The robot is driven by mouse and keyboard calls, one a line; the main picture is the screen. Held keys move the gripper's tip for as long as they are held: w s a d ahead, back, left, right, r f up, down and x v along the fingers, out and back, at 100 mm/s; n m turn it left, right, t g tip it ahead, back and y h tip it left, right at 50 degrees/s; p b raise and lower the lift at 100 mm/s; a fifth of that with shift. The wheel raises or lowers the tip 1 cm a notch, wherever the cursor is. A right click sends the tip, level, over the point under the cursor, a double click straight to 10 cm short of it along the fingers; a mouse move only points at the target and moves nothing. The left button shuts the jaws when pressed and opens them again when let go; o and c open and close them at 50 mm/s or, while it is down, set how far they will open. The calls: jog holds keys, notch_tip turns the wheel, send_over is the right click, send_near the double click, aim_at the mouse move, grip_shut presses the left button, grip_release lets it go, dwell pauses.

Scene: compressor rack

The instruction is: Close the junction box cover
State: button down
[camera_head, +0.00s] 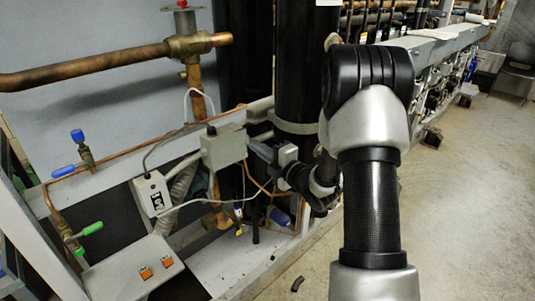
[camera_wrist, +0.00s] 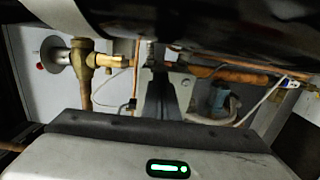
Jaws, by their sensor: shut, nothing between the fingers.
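The grey junction box (camera_head: 224,147) is mounted left of the dark vertical cylinder in the head view, with cables running to it. I cannot tell its cover apart from its body, nor how far open the cover is. My gripper (camera_head: 254,149) is close to the right side of the box, its fingers shut and empty and pointing left. I cannot tell whether the fingertips touch the box. In the wrist view my gripper's fingers (camera_wrist: 166,92) stand up beyond the grey housing with the green light. They hide much of what is behind them there.
A thick copper pipe with a brass valve (camera_head: 187,47) crosses at upper left. A small labelled box (camera_head: 152,194) and a panel with orange switches (camera_head: 126,270) are at lower left. The dark cylinder (camera_head: 300,75) stands behind my arm. Open floor (camera_head: 465,210) lies right.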

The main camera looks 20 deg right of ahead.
jog(key=shift+w+a, duration=0.2)
jog(key=shift+w, duration=0.2)
jog(key=w+b, duration=0.2)
jog(key=shift+a+r+b, duration=0.2)
jog(key=shift+r+b, duration=0.1)
jog(key=shift+r, duration=0.05)
